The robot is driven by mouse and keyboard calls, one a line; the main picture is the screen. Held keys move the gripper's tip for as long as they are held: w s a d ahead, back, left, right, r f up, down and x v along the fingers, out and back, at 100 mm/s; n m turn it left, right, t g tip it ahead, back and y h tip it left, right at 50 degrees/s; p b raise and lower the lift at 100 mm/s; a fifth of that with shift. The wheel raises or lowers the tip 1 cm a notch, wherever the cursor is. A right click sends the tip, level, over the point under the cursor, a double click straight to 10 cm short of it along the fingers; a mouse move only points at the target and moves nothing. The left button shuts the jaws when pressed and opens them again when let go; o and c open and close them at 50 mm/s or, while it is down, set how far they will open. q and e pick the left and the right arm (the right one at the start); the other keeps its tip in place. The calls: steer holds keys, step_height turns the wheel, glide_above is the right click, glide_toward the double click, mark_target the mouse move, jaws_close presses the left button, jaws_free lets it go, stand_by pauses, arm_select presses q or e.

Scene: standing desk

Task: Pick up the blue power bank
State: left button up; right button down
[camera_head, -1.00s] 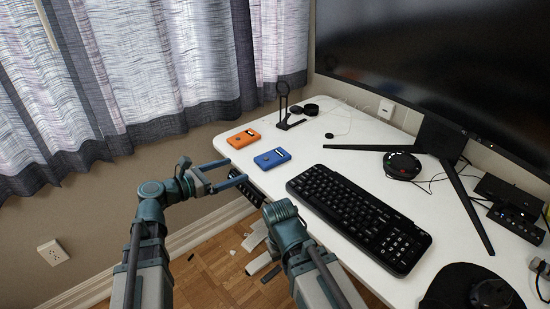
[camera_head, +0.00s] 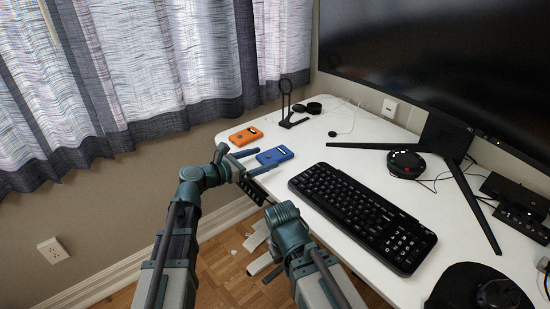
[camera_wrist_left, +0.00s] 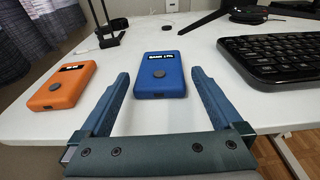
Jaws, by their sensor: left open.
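The blue power bank (camera_head: 275,156) lies flat on the white desk, near its left edge. In the left wrist view the blue power bank (camera_wrist_left: 160,75) sits ahead, between the lines of the two fingers, with its display and round button facing up. My left gripper (camera_head: 254,159) is open and empty at the desk edge, its fingers pointing toward the power bank. In the wrist view the left gripper (camera_wrist_left: 160,82) has its fingertips on either side of the power bank's near end. My right arm shows in the head view, but its gripper fingers cannot be seen.
An orange power bank (camera_head: 246,136) lies just left of the blue one. A black keyboard (camera_head: 362,214) lies to the right. A black stand (camera_head: 289,108) is behind. The white desk (camera_head: 335,140) is clear between the blue power bank and the keyboard.

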mark_target(269, 156)
arm_select(q)
steer(key=x, duration=0.3)
steer(key=shift+w+d+f, duration=0.1)
steer(key=shift+w+f, duration=0.05)
steer(key=c, duration=1.4)
arm_select(e)
steer(key=shift+f, duration=0.3)
steer(key=shift+r, duration=0.1)
